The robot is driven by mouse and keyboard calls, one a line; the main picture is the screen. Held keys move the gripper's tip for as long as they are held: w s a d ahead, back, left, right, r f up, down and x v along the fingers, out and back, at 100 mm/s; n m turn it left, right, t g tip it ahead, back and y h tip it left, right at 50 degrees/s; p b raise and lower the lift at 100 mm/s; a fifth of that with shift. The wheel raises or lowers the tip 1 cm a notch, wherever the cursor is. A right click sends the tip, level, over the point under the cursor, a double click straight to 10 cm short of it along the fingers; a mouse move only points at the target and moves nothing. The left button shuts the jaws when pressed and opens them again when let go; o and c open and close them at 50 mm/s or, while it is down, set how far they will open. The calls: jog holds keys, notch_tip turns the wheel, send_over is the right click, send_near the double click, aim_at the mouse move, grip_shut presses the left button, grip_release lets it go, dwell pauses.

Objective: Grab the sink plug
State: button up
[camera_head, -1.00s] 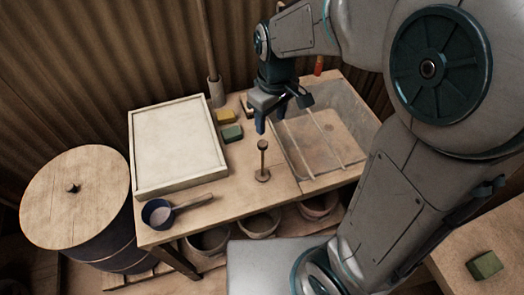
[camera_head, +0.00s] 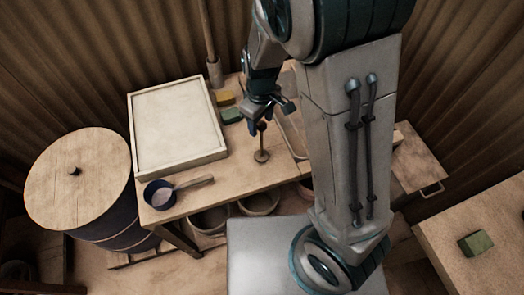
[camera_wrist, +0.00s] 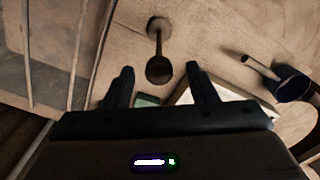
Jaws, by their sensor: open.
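My gripper (camera_head: 261,122) is open and empty, right by the knob in the head view. In the wrist view the plug's dark knob (camera_wrist: 159,70) appears between the two fingertips of my gripper (camera_wrist: 160,72), with its stem and base beyond. I cannot tell how deep the knob sits between the fingers.
A framed white board (camera_head: 178,125) lies left on the worktop. A blue scoop (camera_head: 160,194) is at the front left edge. Yellow (camera_head: 225,98) and green (camera_head: 231,115) blocks lie behind the plug. A lidded barrel (camera_head: 80,185) stands left.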

aim_at(262, 142)
jog(key=shift+d+f, duration=0.1)
jog(key=shift+f, duration=1.9)
grip_shut()
jog(key=shift+r, duration=0.1)
